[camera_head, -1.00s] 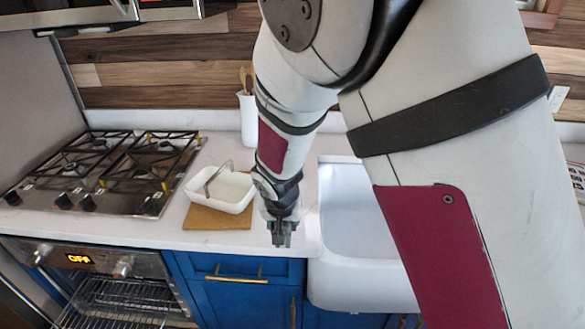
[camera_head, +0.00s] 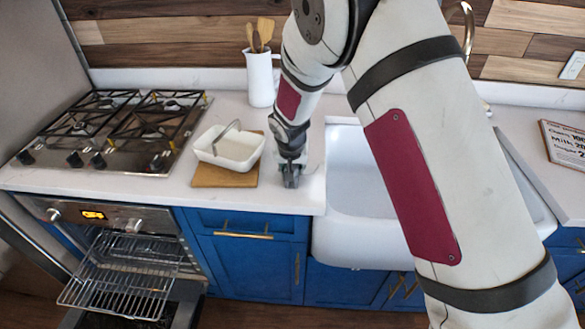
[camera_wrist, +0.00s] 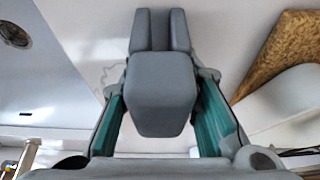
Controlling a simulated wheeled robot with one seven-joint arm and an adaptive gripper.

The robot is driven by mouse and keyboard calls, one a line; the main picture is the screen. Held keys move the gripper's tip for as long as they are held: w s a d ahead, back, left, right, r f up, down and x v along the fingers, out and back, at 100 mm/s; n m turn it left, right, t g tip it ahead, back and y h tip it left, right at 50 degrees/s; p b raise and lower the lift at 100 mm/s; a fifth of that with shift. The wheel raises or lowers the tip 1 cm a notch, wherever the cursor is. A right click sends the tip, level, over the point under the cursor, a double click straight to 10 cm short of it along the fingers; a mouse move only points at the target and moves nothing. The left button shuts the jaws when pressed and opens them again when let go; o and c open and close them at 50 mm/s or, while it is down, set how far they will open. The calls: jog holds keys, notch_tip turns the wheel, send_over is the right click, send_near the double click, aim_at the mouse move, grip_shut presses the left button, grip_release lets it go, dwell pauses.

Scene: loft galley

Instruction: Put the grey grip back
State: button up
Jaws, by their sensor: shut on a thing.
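My gripper (camera_head: 291,182) points down over the counter strip between the wooden board and the sink. In the wrist view, the grey grip (camera_wrist: 163,75) is a smooth grey block between the fingers of my gripper (camera_wrist: 161,32), which are closed on it. Teal linings show on the inner sides of the fingers. In the head view the grip is too small to tell from the dark fingertips, and I cannot tell whether it touches the counter.
A white dish (camera_head: 240,152) with a grey arched handle stands on a wooden board (camera_head: 210,177) just left of my gripper. A white sink (camera_head: 345,190) lies to the right. The stove (camera_head: 110,135) is at left, a utensil jug (camera_head: 260,82) behind. The oven rack (camera_head: 120,278) sticks out.

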jog(key=shift+f, duration=0.1)
jog(key=o, duration=1.2)
jog(key=shift+c, duration=0.2)
